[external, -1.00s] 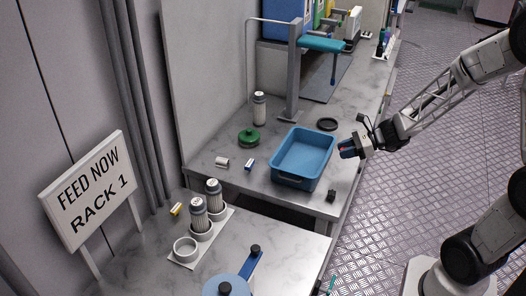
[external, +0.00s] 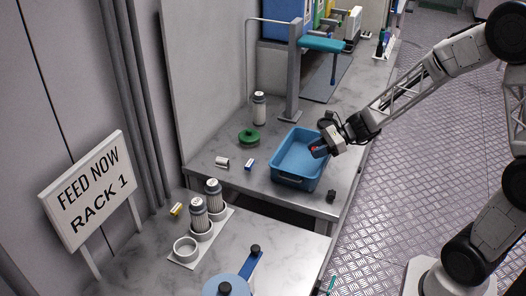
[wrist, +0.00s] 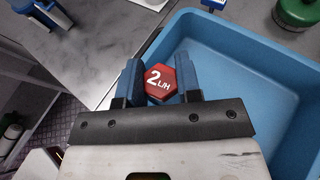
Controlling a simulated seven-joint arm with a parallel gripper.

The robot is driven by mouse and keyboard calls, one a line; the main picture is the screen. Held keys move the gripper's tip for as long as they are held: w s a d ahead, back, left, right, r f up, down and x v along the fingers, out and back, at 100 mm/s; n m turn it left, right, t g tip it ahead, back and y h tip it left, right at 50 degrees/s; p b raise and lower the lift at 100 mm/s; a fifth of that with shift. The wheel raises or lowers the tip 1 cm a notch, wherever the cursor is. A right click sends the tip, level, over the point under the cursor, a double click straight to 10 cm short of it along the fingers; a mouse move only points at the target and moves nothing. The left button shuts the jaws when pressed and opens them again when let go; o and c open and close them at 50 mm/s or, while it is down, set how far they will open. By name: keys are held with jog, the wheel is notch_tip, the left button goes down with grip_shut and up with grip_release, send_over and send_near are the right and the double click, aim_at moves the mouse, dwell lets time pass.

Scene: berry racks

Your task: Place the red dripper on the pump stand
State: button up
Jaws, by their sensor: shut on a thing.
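My gripper (external: 318,148) is shut on the red dripper (wrist: 160,82), a hexagonal piece with a white "2 L/H" on its face. Blue fingers press it from both sides in the wrist view. It is held over the right side of the blue bin (external: 275,176). In the external view, the dripper is small and mostly hidden by the fingers. A grey post (external: 293,75) with a teal arm (external: 322,44) stands behind the bin. I cannot tell whether it is the pump stand.
A green-lidded jar (external: 249,137), a grey-capped bottle (external: 259,108) and a small blue-white box (external: 248,164) stand left of the bin. A black block (external: 331,196) is near the counter's front edge. Bottles stand in a white holder (external: 185,250) on the nearer counter.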

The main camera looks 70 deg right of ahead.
jog(key=w+a+r+n+g+y, duration=0.1)
jog(key=w+a+n+g+y, duration=0.2)
jog(key=w+a, duration=0.65)
jog(key=w+a+n+g, duration=0.3)
jog(key=w+a, duration=0.1)
jog(key=a, duration=0.8)
jog(key=w+a+n+g+y, duration=0.1)
jog(key=w+a+n+g, duration=0.2)
jog(key=a, duration=0.9)
jog(key=w+a+n+g, duration=0.2)
jog(key=w+a+g, duration=0.1)
jog(key=a, duration=1)
jog(key=shift+w+n+y, duration=0.4)
jog(key=shift+w, duration=0.4)
send_over(151, 247)
notch_tip(151, 247, down, 14)
jog(key=shift+r, duration=0.2)
jog(key=shift+f, duration=0.35)
jog(key=shift+f, duration=1.9)
